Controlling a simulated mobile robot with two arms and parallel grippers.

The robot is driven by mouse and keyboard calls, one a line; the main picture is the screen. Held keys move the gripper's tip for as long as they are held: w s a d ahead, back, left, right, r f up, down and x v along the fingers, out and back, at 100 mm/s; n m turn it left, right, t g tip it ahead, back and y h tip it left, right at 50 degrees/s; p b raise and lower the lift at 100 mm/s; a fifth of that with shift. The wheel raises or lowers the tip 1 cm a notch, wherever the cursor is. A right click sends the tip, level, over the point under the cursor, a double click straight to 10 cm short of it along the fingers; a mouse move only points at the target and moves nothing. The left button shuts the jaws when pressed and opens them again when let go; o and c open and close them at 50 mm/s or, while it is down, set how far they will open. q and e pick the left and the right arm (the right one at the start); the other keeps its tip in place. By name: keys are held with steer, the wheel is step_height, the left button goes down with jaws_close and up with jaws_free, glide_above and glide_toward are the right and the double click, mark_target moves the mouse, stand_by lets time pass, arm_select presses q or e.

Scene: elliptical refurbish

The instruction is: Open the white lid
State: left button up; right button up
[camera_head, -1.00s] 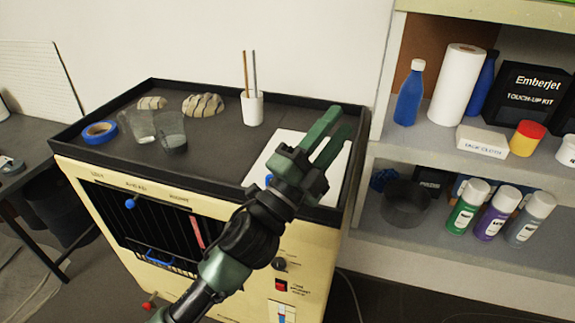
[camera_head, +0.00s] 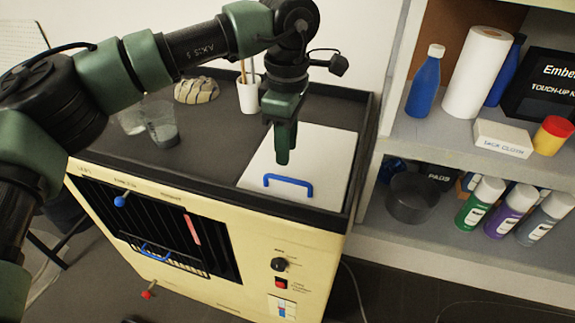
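The white lid (camera_head: 322,158) lies flat in the top of the cream cabinet, at its right end. A blue handle (camera_head: 289,183) stands up near the lid's front edge. My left gripper (camera_head: 283,158) points down over the lid, just behind the handle in the picture. Its fingers appear in line with each other, so I cannot tell whether they are apart. I see nothing held in it, and whether it touches the lid is unclear. My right gripper is not in view.
A white cup (camera_head: 249,95) with sticks, a striped stone (camera_head: 197,91) and a clear glass (camera_head: 161,125) stand on the dark cabinet top (camera_head: 215,140), which has a raised rim. Shelves to the right hold a blue bottle (camera_head: 425,84), a paper roll (camera_head: 477,72) and spray cans.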

mark_target(287, 178)
arm_select(q)
step_height(287, 178, down, 7)
steer(key=shift+s+d+r+p, duration=0.1)
steer(key=shift+p, duration=0.85)
jaws_close()
stand_by(0.7)
